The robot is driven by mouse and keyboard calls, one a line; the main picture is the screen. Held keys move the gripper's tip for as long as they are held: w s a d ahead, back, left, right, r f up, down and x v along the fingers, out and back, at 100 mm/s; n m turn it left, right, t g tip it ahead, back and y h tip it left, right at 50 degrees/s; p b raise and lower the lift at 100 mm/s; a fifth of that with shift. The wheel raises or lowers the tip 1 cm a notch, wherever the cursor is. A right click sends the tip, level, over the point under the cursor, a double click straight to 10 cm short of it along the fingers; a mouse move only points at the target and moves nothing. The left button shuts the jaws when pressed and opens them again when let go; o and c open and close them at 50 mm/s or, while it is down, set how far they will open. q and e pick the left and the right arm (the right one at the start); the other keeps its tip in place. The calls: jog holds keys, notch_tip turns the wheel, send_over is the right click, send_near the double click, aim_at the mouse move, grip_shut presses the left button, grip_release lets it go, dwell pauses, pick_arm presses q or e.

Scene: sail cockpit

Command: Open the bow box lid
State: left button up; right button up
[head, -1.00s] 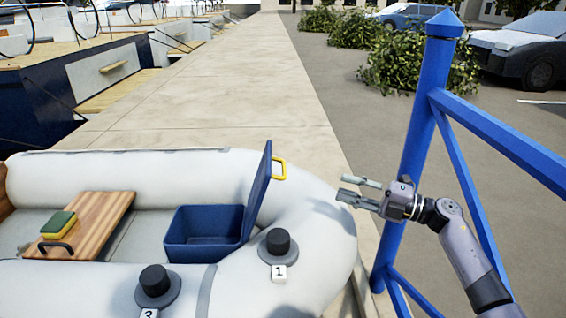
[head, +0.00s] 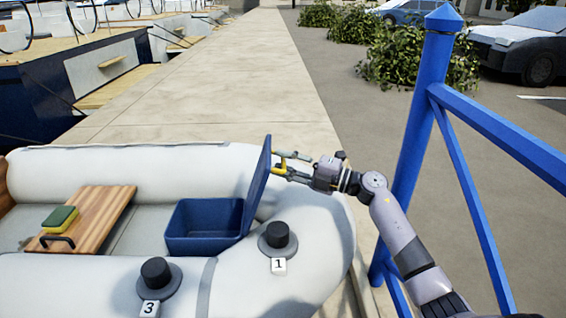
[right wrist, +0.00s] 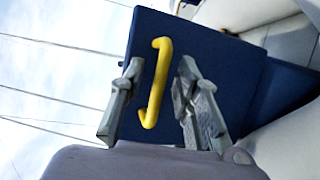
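The blue bow box (head: 203,226) sits in the bow of the grey inflatable boat. Its blue lid (head: 258,186) stands upright, tilted a little outward to the right, and the box interior shows. A yellow handle (right wrist: 156,82) is on the lid's outer face. My right gripper (head: 285,163) is at the handle from the right. In the right wrist view, the fingers of the right gripper (right wrist: 150,100) are apart, one on each side of the handle, with gaps visible. My left gripper is not in view.
A wooden board (head: 85,219) with a green and yellow sponge (head: 60,218) lies left of the box. Black valve caps numbered 1 (head: 278,236) and 3 (head: 155,272) stand on the tube (head: 240,285). A blue railing post (head: 414,140) rises right of the boat, close to my arm.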

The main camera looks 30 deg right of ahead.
jog(key=shift+w+a, duration=0.2)
jog(key=shift+c, duration=0.6)
grip_shut()
jog(key=shift+d, duration=0.1)
